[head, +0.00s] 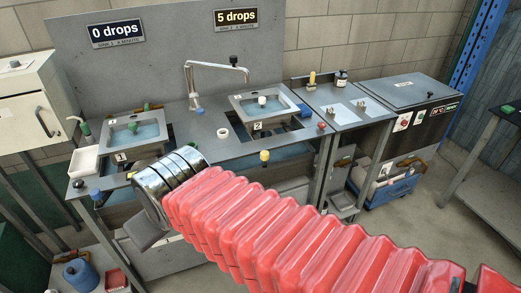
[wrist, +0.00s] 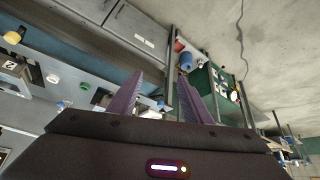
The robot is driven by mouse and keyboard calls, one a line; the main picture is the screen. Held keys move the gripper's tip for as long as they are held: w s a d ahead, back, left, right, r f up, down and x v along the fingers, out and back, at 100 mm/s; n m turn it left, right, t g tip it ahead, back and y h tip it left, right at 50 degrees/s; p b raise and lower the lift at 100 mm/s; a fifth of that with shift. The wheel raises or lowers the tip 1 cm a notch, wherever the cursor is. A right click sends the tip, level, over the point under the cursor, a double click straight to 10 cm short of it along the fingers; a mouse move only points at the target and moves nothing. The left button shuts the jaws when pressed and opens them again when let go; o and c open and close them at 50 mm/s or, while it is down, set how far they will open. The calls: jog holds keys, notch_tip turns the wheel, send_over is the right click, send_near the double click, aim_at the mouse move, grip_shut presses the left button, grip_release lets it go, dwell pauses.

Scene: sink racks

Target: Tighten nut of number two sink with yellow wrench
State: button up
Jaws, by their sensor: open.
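Sink number two (head: 290,102) is the right basin on the counter in the head view, with water in it and a "2" label. The sign above (head: 236,17) reads 5 drops. Its nut is not discernible beneath the basin. I cannot make out a yellow wrench in either view. My gripper (wrist: 160,76) is open and empty in the wrist view, its two purple fingers apart. In the head view my red-sleeved arm reaches across the front of the counter, and the gripper is mostly hidden behind it.
Sink one (head: 150,131) is at left under a 0 drops sign (head: 116,33). A tall faucet (head: 190,82) stands between the basins. A yellow-topped knob (head: 264,156) is on the counter's front. A blue tool bag (head: 398,188) sits low at right. Open floor lies front right.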

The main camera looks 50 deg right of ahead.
jog(key=w+d+f+m+t+h, duration=0.1)
jog(key=w+d+f+h, duration=0.15)
jog(key=w+d, duration=0.4)
jog(key=w+d+f+m+t+h, duration=0.1)
jog(key=w+d+f+t, duration=0.15)
jog(key=d, duration=0.75)
jog(key=w+d+f+m+h, duration=0.1)
jog(key=w+d+f+h, duration=0.15)
jog(key=w+d, duration=0.45)
jog(key=m+t+h, duration=0.4)
jog(key=t, duration=0.1)
send_near(265, 158)
jog(key=x, duration=0.2)
jog(key=shift+s, duration=0.15)
jog(key=shift+d, duration=0.1)
jog(key=x, duration=1.4)
jog(key=shift+s, duration=0.1)
grip_shut()
